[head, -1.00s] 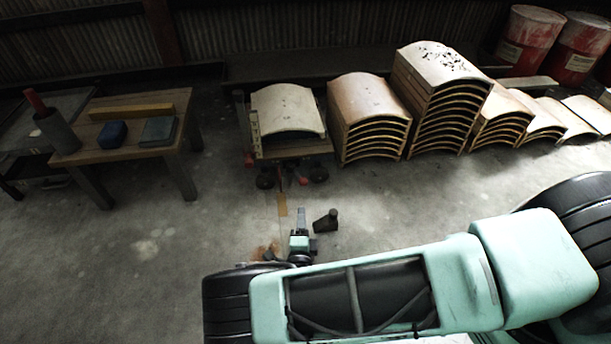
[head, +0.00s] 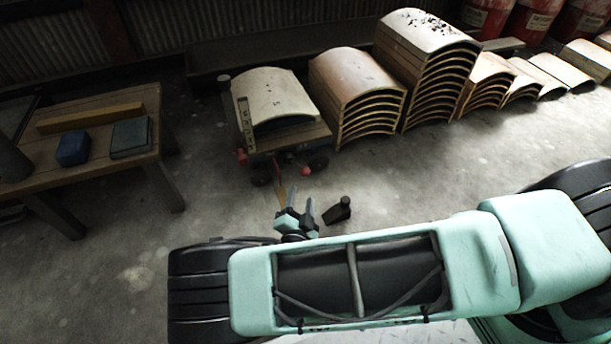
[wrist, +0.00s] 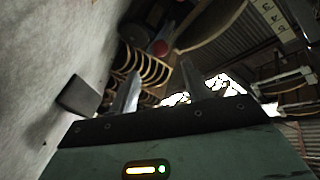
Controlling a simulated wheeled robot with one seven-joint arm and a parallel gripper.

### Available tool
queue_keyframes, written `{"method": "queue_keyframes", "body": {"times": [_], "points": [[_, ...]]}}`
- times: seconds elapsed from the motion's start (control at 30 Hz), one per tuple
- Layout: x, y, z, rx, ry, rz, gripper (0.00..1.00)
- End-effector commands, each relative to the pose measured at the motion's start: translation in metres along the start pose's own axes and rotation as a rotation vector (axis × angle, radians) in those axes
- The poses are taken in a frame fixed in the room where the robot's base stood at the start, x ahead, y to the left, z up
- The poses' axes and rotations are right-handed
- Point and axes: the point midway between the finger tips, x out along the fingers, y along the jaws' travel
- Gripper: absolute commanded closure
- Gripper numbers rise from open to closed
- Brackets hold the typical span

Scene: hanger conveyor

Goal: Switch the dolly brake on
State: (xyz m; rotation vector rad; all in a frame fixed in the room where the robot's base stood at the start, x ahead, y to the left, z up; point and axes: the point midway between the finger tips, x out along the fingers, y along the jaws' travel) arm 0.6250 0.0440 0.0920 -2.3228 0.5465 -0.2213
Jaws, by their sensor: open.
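The dolly (head: 291,141) is a low wooden cart on dark wheels, carrying a pale curved panel (head: 273,97). Red parts show low on it, one at its left corner (head: 242,156) and one at its front right (head: 306,170). I cannot tell from the frames which is the brake or how it is set. My gripper (head: 296,197) is open and empty, in front of the dolly and apart from it. In the wrist view, a round red part (wrist: 158,48) shows just beyond and between the open fingers (wrist: 159,72).
Stacks of curved panels (head: 358,90) stand right of the dolly. A wooden table (head: 100,160) with a blue block (head: 73,148) is at the left. Red drums (head: 537,22) stand at the back right. Floor between table and dolly is clear.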

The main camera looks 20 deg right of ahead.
Motion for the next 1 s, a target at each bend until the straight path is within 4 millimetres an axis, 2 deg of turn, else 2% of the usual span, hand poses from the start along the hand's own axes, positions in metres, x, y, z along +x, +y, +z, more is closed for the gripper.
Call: {"method": "queue_keyframes", "body": {"times": [0.03,0.3,0.5,0.7,0.97,1.0], "points": [[0.012,0.004,0.004,0.001,0.004,0.002,0.52],[0.067,0.004,0.004,0.003,0.003,0.002,0.52],[0.095,0.003,0.003,0.003,0.001,0.002,0.52],[0.107,0.001,0.001,0.002,0.0,0.001,0.52],[0.107,0.0,0.0,0.002,0.0,0.0,0.52],[0.107,0.0,0.0,0.002,0.0,0.0,0.6]]}}
